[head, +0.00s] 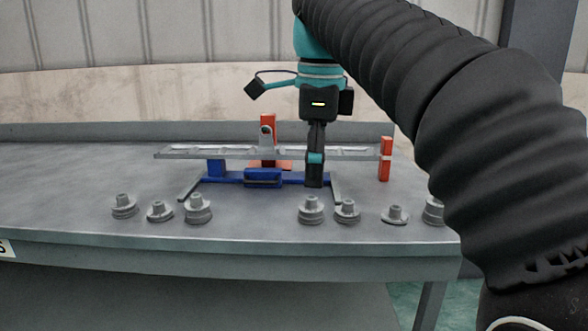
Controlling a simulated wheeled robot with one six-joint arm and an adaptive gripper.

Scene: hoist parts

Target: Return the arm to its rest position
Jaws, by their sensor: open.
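My gripper (315,180) points straight down over the table, in front of the right part of the grey rail fixture (190,154). It looks empty. Its fingers line up one behind the other from this side, so the gap between them is hidden. My arm, in a black ribbed sleeve, comes in from the right and hides the table's right part. The fixture has a blue base (263,177) and orange-red uprights, one at the back middle (267,130) and one at the right end (385,158).
Several grey stepped hoist parts stand in a row along the table's front, among them one at left (124,206), one at middle (311,209) and one at right (394,214). The grey table (60,200) is clear at far left. A wall stands behind.

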